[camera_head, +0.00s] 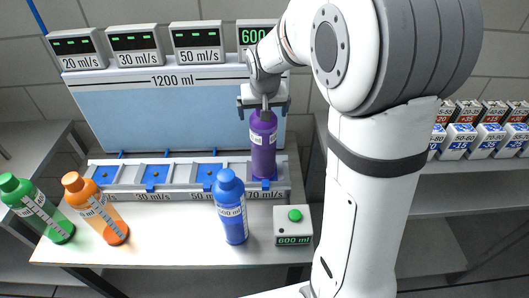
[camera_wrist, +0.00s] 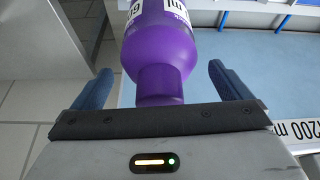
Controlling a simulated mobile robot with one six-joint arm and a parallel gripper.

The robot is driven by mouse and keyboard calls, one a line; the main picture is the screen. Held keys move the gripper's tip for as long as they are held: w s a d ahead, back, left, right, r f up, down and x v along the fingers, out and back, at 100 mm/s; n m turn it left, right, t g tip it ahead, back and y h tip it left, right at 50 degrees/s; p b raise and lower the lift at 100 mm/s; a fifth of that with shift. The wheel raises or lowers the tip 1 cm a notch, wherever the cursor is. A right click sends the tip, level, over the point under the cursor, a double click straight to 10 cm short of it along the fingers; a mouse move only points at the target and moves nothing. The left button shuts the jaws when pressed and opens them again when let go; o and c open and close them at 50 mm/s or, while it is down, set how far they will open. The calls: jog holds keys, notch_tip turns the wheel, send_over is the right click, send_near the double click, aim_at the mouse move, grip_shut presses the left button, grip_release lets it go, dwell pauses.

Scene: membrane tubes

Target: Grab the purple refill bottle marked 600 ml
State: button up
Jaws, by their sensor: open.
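The purple bottle (camera_head: 263,150) stands upright in the rightmost slot of the rack, above the 70 label, in the head view. Its white label is too small to read there. In the wrist view the purple bottle (camera_wrist: 160,55) sits between my fingers, with its neck toward the palm and its label only partly in frame. My gripper (camera_head: 264,100) is over the bottle's top, pointing down. In the wrist view my gripper (camera_wrist: 165,88) is open, with a gap between the bottle and each blue finger.
A green bottle (camera_head: 36,207), an orange bottle (camera_head: 95,208) and a blue bottle (camera_head: 231,206) stand on the table in front of the rack (camera_head: 125,172). A box with a green button (camera_head: 294,226) reads 600 ml. A 1200 ml panel (camera_head: 160,105) stands behind.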

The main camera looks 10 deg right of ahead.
jog(key=shift+x, duration=0.9)
jog(key=shift+r, duration=0.1)
grip_shut()
dwell(0.4)
